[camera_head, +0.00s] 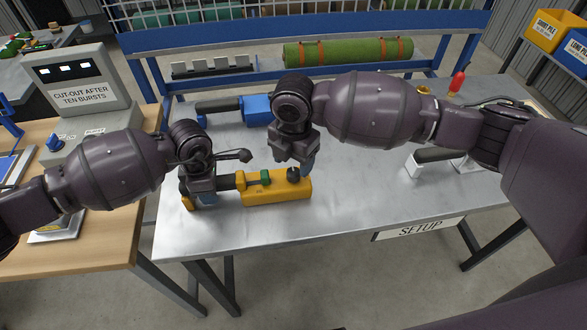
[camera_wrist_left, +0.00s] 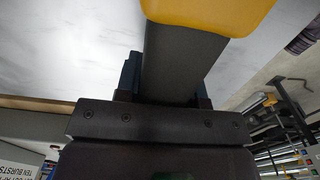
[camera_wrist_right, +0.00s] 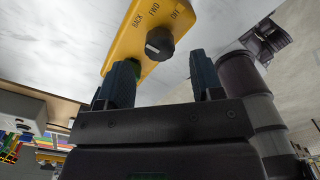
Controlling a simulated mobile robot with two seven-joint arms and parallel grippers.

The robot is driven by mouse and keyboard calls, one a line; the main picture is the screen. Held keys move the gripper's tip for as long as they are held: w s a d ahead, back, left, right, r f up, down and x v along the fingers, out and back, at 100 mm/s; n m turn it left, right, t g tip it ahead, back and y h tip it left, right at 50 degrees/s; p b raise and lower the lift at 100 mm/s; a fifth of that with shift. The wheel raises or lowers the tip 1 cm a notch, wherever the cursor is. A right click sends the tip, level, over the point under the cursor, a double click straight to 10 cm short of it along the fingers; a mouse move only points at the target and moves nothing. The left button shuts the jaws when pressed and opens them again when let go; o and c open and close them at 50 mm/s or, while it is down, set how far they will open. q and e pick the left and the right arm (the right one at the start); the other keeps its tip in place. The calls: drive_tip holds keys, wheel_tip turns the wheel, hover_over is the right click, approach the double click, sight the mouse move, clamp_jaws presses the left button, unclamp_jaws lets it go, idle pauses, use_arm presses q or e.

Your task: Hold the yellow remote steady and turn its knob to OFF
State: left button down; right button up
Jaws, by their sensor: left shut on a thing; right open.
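The yellow remote (camera_head: 280,190) lies along the front left of the metal table, its dark handle toward the left. My left gripper (camera_head: 207,198) is shut on that dark handle (camera_wrist_left: 182,58); the yellow body shows beyond it in the left wrist view. The black knob (camera_head: 293,175) is near the remote's right end. In the right wrist view the knob (camera_wrist_right: 159,44) has a white mark, beside the labels BACK, FWD and OFF; I cannot tell which label the mark points to. My right gripper (camera_wrist_right: 161,72) is open, with the knob just beyond its fingertips and not gripped.
A green button (camera_head: 265,177) sits on the remote. A blue tool with a dark handle (camera_head: 256,110) lies behind my grippers. A rolled turf (camera_head: 348,52) rests at the back. A grey console (camera_head: 85,85) stands on the wooden table at left. The table's front right is clear.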

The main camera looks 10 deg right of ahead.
sight(294, 171)
use_arm(q)
drive_tip(key=shift+s+f, duration=0.15)
drive_tip(key=shift+f, duration=0.1)
use_arm(e)
drive_tip(key=shift+f, duration=1.95)
drive_tip(key=c, duration=0.9)
